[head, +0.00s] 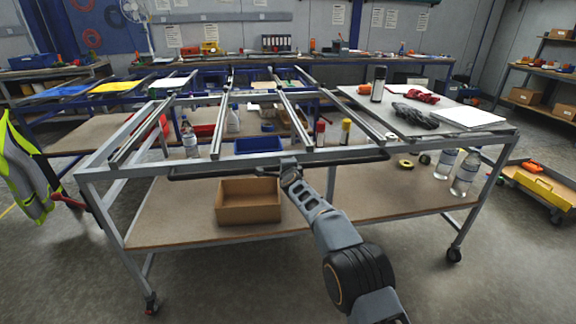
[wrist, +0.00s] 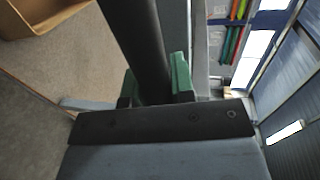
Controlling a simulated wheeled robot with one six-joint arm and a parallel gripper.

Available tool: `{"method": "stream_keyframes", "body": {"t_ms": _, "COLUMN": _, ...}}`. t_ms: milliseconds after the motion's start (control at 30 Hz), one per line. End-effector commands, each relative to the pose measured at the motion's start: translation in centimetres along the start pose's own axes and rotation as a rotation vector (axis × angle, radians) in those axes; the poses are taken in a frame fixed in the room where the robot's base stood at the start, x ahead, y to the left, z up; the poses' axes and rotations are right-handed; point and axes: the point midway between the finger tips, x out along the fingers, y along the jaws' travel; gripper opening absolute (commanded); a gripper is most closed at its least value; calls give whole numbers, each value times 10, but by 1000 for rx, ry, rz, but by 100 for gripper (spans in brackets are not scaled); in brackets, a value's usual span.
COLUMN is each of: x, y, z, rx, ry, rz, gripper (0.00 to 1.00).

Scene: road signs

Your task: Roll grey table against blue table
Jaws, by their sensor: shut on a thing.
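The grey table (head: 105,178) stands in front of me, a wheeled metal frame with open rails on top and a brown lower shelf. A dark handle bar (head: 220,172) runs along its near side. My gripper (head: 290,166) is shut on this bar near its middle; in the wrist view the green-tipped fingers of my gripper (wrist: 155,84) sit on both sides of the dark bar (wrist: 145,40). The blue table (head: 32,117) stands behind the grey table, with blue, yellow and white sheets on its rails. The rails overlap in view, so I cannot tell whether the tables touch.
The grey table carries bottles, a blue bin (head: 258,145), gloves (head: 415,116) and a cardboard box (head: 248,203). A hi-vis vest (head: 25,170) hangs at the left. Floor is clear in front and between the grey table and cart.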

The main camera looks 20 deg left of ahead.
Motion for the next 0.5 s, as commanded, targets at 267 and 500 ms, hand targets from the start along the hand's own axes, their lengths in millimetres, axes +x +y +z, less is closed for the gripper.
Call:
{"method": "stream_keyframes", "body": {"t_ms": 267, "x": -2, "y": -9, "z": 5, "rx": 0, "ry": -6, "rz": -14, "gripper": 0}}
{"method": "stream_keyframes", "body": {"t_ms": 500, "x": -1, "y": -7, "z": 2, "rx": 1, "ry": -3, "rz": -11, "gripper": 44}}
